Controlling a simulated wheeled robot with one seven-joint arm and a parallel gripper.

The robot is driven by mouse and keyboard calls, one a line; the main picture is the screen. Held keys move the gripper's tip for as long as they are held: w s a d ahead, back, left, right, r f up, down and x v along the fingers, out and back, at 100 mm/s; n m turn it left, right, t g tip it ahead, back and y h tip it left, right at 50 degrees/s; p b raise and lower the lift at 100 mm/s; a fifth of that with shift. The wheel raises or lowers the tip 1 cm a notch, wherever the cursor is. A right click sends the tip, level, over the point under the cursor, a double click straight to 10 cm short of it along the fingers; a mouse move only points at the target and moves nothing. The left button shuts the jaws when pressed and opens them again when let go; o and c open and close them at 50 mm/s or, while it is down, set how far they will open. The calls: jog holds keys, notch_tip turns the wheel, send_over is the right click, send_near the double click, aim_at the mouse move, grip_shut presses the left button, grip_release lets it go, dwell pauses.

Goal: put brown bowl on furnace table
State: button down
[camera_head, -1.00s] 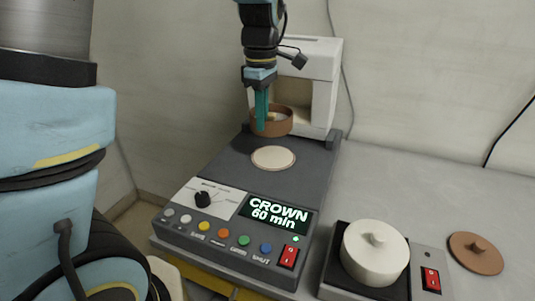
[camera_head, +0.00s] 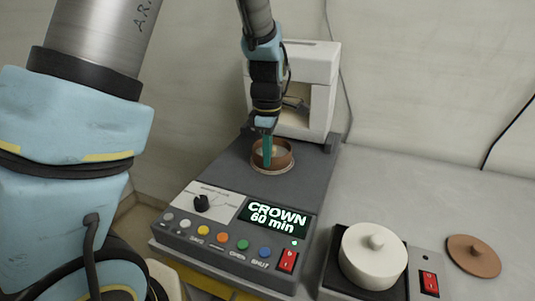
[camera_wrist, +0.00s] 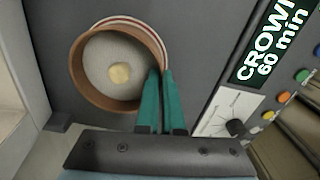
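The brown bowl (camera_head: 284,160) is at the round pale plate (camera_head: 287,171) on the furnace's dark top, and covers most of it. Whether it touches the plate or hangs just above I cannot tell. My gripper (camera_head: 267,160) points down at the bowl's near left wall. In the wrist view the bowl (camera_wrist: 84,88) holds a small pale yellow piece (camera_wrist: 120,73) on a grey-white floor. There my gripper (camera_wrist: 162,80) has one finger inside the bowl and one outside, pinching its wall. The plate's pale edge shows just past the rim.
The white furnace housing (camera_head: 307,62) with its open mouth stands behind the plate. The control panel (camera_head: 232,222) with display and buttons is in front. To the right are a white lidded pot (camera_head: 372,262) on a dark base and a brown lid (camera_head: 474,255).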

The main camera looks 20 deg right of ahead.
jog(key=shift+f, duration=0.15)
jog(key=c, duration=1.1)
grip_release()
jog(key=shift+o, duration=0.2)
notch_tip(320, 180, up, 12)
jog(key=r+b, duration=0.1)
jog(key=s+a+f+m, duration=0.1)
jog(key=a+f+m, duration=0.2)
jog(key=a, duration=0.6)
jog(key=s+a+f+m+t, duration=0.1)
jog(key=a+f+m, duration=0.2)
jog(key=a, duration=0.7)
jog(key=s+a+f+m, duration=0.1)
jog(key=a+f+m, duration=0.2)
jog(key=a+m, duration=0.3)
jog(key=a, duration=0.3)
jog(key=shift+a+t, duration=0.3)
jog(key=shift+a, duration=0.1)
jog(key=shift+w, duration=0.1)
